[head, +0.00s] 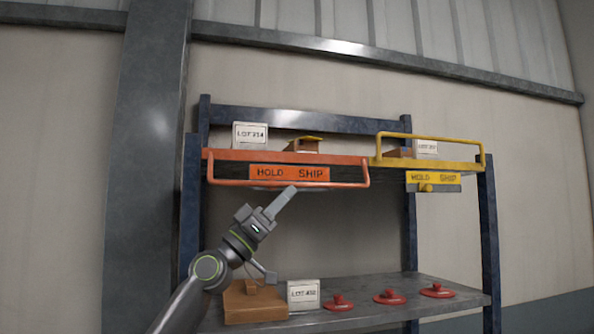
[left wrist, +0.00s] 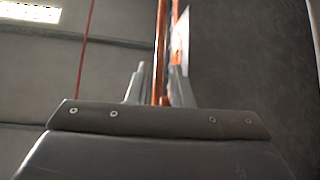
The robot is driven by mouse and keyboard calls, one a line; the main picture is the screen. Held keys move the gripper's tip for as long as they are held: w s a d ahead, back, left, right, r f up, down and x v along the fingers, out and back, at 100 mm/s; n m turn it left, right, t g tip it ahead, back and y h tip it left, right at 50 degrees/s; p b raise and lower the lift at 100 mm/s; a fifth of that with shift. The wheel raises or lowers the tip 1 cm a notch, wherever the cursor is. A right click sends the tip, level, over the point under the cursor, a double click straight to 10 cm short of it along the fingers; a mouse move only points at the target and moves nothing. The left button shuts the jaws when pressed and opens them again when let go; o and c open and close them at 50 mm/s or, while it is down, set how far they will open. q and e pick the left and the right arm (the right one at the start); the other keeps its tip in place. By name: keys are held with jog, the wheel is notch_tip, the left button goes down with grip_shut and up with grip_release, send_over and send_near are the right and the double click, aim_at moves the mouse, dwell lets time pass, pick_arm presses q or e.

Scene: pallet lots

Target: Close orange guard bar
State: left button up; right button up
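The orange guard bar (head: 292,187) hangs low in front of the upper shelf's orange left bay, below the deck edge. An orange plate marked HOLD and SHIP (head: 289,173) sits behind it. My left gripper (head: 287,197) reaches up from below, its fingertips at the bar's lower rail. In the left wrist view the orange bar (left wrist: 160,60) runs between the two fingers of my left gripper (left wrist: 158,78). A gap shows between the bar and the left finger; contact on the right side is unclear. My right gripper is not in view.
A yellow guard bar (head: 430,138) stands raised over the right bay, above a yellow HOLD/SHIP plate (head: 433,178). Boxes and lot cards stand on both shelves. Several red knobbed discs (head: 389,297) lie on the lower shelf (head: 450,307). A blue post (head: 190,215) stands left.

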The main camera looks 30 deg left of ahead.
aim_at(297, 185)
pick_arm(q)
jog(key=p+x, duration=0.2)
jog(key=x, duration=0.1)
jog(key=shift+r, duration=0.2)
jog(key=shift+w+d+r+p, duration=0.3)
jog(key=shift+w+p, duration=0.1)
jog(key=shift+p, duration=0.15)
jog(key=shift+c, duration=0.3)
grip_shut()
